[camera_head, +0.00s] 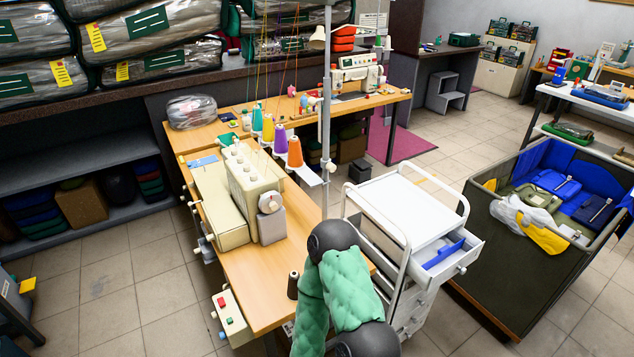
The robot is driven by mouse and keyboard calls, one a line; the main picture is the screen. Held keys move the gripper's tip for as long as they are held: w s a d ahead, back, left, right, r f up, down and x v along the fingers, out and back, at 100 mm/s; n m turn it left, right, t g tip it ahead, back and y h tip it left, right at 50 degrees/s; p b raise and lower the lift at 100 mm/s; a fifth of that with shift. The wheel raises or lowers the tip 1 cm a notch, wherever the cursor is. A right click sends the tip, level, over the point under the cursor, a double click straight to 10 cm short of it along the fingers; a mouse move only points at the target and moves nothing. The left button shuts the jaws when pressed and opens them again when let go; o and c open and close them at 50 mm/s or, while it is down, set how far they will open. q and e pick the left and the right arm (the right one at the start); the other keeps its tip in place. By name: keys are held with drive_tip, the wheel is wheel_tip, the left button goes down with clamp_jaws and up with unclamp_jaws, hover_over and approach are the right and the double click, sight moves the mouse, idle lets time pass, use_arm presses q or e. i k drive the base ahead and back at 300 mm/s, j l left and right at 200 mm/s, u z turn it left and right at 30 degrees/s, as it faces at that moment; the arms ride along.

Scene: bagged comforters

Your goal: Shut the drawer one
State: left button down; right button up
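A white drawer cart (408,209) with tubular side rails stands right of the sewing table. Its top drawer (462,266) is pulled out toward the lower right, with a round knob on its front and a blue item (443,254) inside. Lower drawer fronts (411,306) show beneath it and are partly hidden. One of my arms, in a green padded sleeve, rises at the bottom centre, left of the cart, and covers part of the cart's lower side. I cannot tell which arm it is. Neither gripper shows in the head view.
A dark cart (507,262) with blue lining and bagged items stands close to the right of the open drawer. A wooden sewing table (262,282) with machines and a metal pole (326,130) is left. Tiled floor (425,343) is bare in front.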

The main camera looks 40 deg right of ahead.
sight(429, 280)
drive_tip(key=l+u, duration=0.15)
drive_tip(key=u, duration=0.65)
drive_tip(key=l+u, duration=0.15)
drive_tip(key=u, duration=0.65)
drive_tip(key=l+u, duration=0.1)
drive_tip(key=u, duration=0.75)
drive_tip(key=k+l+u, duration=0.1)
drive_tip(key=u, duration=0.7)
drive_tip(key=k+u, duration=0.1)
drive_tip(key=u, duration=0.7)
drive_tip(key=k+u, duration=0.1)
drive_tip(key=u, duration=1.5)
drive_tip(key=k+j+u, duration=0.1)
drive_tip(key=u, duration=0.75)
drive_tip(key=i+j, duration=0.05)
drive_tip(key=j, duration=0.05)
